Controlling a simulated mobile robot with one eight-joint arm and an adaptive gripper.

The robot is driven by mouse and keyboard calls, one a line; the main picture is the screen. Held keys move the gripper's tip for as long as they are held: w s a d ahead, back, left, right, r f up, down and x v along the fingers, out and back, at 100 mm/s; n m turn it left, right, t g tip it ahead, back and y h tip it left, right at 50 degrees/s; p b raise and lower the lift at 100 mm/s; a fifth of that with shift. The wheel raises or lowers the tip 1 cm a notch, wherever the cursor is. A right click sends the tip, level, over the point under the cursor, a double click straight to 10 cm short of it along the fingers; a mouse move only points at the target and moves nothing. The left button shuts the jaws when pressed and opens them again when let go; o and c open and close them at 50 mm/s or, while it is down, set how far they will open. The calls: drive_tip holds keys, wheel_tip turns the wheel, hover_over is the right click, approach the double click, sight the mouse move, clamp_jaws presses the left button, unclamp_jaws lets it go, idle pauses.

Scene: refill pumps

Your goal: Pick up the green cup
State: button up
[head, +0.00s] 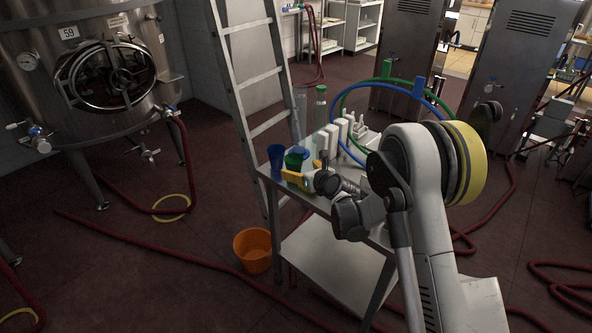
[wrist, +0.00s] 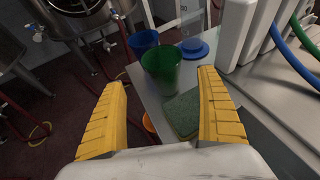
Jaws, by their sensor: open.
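The green cup (wrist: 162,72) stands upright on the metal table, seen in the wrist view just ahead of and between my fingers. In the head view the green cup (head: 294,160) is partly hidden by my gripper. My gripper (wrist: 163,98) is open, with its two yellow fingers spread and nothing between the tips. In the head view my gripper (head: 296,178) is at the table's left end, close in front of the cup. Whether a finger touches the cup cannot be told.
A blue cup (head: 276,158) stands left of the green cup. White containers (wrist: 245,35) stand to the right. An orange bucket (head: 252,250) is on the floor. A ladder (head: 250,90) leans behind the table.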

sight(291, 162)
drive_tip(key=shift+x, duration=1)
drive_tip(key=b+x, duration=0.1)
drive_tip(key=x, duration=0.1)
drive_tip(key=b+x, duration=0.1)
drive_tip(key=x, duration=0.1)
drive_tip(key=shift+w+d+f, duration=0.1)
drive_tip(key=shift+w+d, duration=0.1)
drive_tip(key=shift+w, duration=0.25)
drive_tip(key=shift+w+a+b, duration=0.15)
drive_tip(key=shift+w+b, duration=0.15)
drive_tip(key=shift+c, duration=0.3)
drive_tip(key=c, duration=0.8)
